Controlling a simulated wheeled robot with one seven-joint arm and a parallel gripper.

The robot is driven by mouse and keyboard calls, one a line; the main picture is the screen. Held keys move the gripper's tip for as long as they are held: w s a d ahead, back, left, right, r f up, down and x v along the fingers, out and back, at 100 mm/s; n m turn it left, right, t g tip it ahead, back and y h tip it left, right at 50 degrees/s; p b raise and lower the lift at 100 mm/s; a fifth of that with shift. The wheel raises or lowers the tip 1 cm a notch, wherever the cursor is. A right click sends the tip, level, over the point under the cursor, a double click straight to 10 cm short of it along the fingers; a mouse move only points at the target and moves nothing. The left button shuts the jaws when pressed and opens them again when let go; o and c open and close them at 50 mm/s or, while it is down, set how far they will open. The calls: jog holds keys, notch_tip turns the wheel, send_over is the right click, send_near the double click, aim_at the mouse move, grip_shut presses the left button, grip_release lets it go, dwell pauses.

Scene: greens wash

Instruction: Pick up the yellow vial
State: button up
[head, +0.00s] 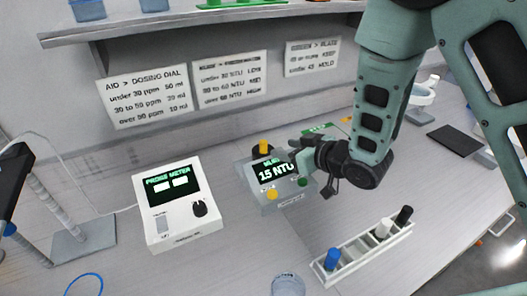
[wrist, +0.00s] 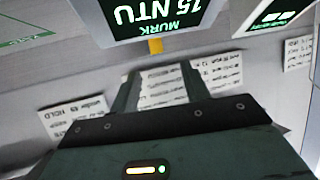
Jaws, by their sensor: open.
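The yellow vial (head: 264,147) stands in a dark round socket at the back of the grey murk meter (head: 262,205), whose screen reads 15 NTU. Only its upper part shows. My gripper (head: 299,160) is at the meter's right side, a little right of the vial; its fingers are hard to make out there. In the wrist view my gripper (wrist: 160,76) is open with nothing between its fingers. The yellow vial (wrist: 155,46) shows beyond the fingertips, roughly in line with the gap, at the edge of the meter (wrist: 150,15).
A white rack (head: 347,272) in front holds blue, white and black vials. The white probe meter (head: 172,205) stands to the left. A clear dish (head: 288,286) is at the front edge. A shelf (head: 200,22) overhangs the back, above wall signs.

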aim_at(264, 142)
jog(key=p+x, duration=0.1)
jog(key=x, duration=0.4)
jog(key=shift+w+a, duration=0.2)
jog(key=shift+w, duration=0.05)
jog(key=shift+w+d+p+x, duration=0.15)
jog(key=shift+p+x, duration=0.65)
jog(key=shift+x, duration=0.55)
jog(key=shift+w+d+p+x, duration=0.1)
jog(key=shift+p+x, duration=0.65)
jog(key=shift+x, duration=0.55)
jog(key=shift+r, duration=0.15)
jog(key=shift+c, duration=0.4)
grip_shut()
